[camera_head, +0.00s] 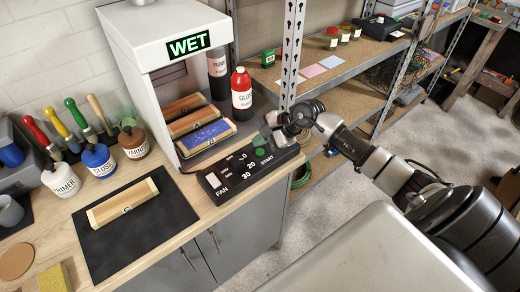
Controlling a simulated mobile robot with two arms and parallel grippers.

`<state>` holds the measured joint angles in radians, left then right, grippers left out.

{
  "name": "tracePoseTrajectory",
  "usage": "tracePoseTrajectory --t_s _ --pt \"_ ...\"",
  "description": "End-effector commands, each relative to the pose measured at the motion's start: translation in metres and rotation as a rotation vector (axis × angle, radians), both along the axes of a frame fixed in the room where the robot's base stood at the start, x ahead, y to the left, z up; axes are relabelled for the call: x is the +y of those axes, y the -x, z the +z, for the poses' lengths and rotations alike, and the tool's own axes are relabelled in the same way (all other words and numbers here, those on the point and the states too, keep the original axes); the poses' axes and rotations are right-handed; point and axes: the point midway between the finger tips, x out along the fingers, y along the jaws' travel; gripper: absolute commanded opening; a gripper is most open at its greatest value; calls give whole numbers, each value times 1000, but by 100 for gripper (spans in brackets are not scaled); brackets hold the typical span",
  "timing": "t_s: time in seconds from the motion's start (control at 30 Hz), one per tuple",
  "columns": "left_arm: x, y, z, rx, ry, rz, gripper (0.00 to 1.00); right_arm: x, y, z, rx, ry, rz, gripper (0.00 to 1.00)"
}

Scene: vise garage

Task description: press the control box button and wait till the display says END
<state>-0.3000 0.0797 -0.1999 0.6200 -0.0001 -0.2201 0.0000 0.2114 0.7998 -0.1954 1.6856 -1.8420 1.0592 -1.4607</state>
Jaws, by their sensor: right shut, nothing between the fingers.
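The black control box (232,181) lies at the front of the bench, below the white cabinet (150,27). It carries a green START button (258,141), a dial with numbers and a pale FAN switch (214,180). The green-lit display (189,44) on the cabinet reads WET. My right gripper (274,130) is shut and empty, right beside the START button at the box's right end. I cannot tell whether it touches the button. My left gripper is not in view.
Wooden blocks, one with a blue top (204,137), sit in the cabinet. A red bottle (241,95) stands behind the box. A block (124,203) lies on a black mat (97,241). Jars and brushes stand at left. A metal shelf post (291,50) rises behind my right gripper.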

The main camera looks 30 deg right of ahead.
Motion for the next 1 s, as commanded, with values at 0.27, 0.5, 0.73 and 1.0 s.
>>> tracePoseTrajectory --t_s 0.27,0.5,0.73,1.0 --pt "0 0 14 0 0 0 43 0 0 31 -1 3 1 0" --pt "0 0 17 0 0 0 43 0 0 41 1 1 0 0" --pt "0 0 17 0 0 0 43 0 0 40 1 1 0 0" --pt "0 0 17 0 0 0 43 0 0 40 0 1 -1 0"
